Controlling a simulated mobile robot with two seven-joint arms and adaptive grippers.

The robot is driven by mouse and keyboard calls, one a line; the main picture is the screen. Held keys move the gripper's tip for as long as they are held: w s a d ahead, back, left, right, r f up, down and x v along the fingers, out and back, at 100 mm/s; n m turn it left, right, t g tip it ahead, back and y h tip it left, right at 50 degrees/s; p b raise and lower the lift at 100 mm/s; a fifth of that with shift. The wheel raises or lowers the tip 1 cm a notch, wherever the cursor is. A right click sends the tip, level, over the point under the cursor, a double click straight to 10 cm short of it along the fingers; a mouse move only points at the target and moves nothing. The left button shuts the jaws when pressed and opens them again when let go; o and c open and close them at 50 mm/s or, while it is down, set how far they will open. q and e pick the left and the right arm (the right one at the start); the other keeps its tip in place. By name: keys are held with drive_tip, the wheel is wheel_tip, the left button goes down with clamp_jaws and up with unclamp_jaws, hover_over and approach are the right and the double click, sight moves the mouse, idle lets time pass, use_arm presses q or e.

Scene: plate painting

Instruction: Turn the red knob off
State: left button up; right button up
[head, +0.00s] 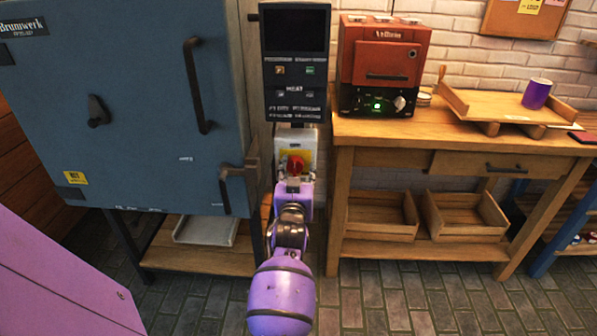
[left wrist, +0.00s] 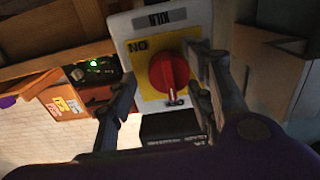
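The red knob (head: 295,165) sits on a yellow plate on a pale switch box (head: 309,140) below the kiln's control panel. In the left wrist view the red knob (left wrist: 168,73) shows large, with lettering on the yellow plate (left wrist: 142,62) beside it; that view looks upside down. My left gripper (head: 293,183) is just in front of the knob, its arm reaching up from below. In the left wrist view my left gripper (left wrist: 168,84) has its two fingers spread wide, one on each side of the knob, with visible gaps. My right gripper is not in view.
The large blue-grey kiln (head: 130,100) stands on the left, with handles on its door. The control panel (head: 294,60) hangs above the switch box. A wooden table (head: 400,130) on the right bears a red oven-like device (head: 385,60), a wooden tray (head: 490,103) and a purple mug (head: 536,94).

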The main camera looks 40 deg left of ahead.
use_arm(q)
drive_tip(key=v, duration=1.2)
idle(0.3)
